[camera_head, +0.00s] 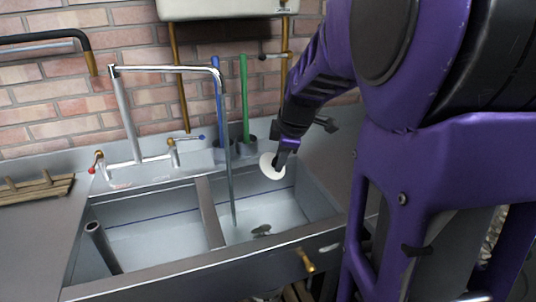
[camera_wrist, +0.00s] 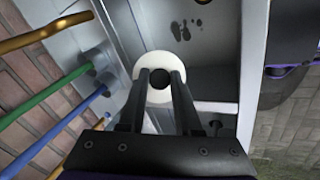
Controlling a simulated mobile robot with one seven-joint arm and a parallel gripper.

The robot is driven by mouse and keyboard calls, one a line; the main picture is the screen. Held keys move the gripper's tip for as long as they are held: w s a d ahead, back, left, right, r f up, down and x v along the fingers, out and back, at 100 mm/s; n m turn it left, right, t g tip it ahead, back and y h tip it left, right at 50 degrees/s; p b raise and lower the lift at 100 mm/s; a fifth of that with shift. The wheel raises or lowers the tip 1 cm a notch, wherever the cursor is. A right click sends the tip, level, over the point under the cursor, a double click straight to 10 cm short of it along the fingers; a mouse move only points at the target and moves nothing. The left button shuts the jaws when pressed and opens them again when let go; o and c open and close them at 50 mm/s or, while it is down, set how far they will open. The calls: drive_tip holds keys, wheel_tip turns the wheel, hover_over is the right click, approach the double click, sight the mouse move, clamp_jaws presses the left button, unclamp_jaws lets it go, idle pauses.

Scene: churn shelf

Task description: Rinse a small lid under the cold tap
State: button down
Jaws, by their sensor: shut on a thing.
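My gripper (camera_head: 280,159) is shut on the dark knob of a small white lid (camera_head: 268,168), above the back of the right basin (camera_head: 262,213). In the wrist view the lid (camera_wrist: 160,58) is a round white disc with its knob between my fingertips (camera_wrist: 160,77). The chrome tap spout (camera_head: 170,68) ends over the basins. A thin blue-grey column (camera_head: 231,170), which looks like running water, drops from it into the right basin. The lid is to the right of this column and apart from it. A blue-marked handle (camera_head: 190,138) and a red-marked handle (camera_head: 98,162) are on the tap.
A divider (camera_head: 209,212) separates the right basin from the left basin (camera_head: 155,240), where a grey pipe (camera_head: 101,246) stands. A blue stick (camera_head: 218,100) and green stick (camera_head: 244,100) rise behind the sink. A wooden rack (camera_head: 36,187) lies at left.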

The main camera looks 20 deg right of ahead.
drive_tip(key=w+a+f+p, duration=0.2)
drive_tip(key=w+a+f, duration=0.2)
drive_tip(key=w+a, duration=0.3)
drive_tip(key=shift+w+a, duration=0.3)
drive_tip(key=shift+w, duration=1.9)
drive_tip(key=shift+s, duration=0.1)
idle(3.4)
drive_tip(key=s+r, duration=0.5)
drive_tip(key=s, duration=0.5)
drive_tip(key=shift+p, duration=0.3)
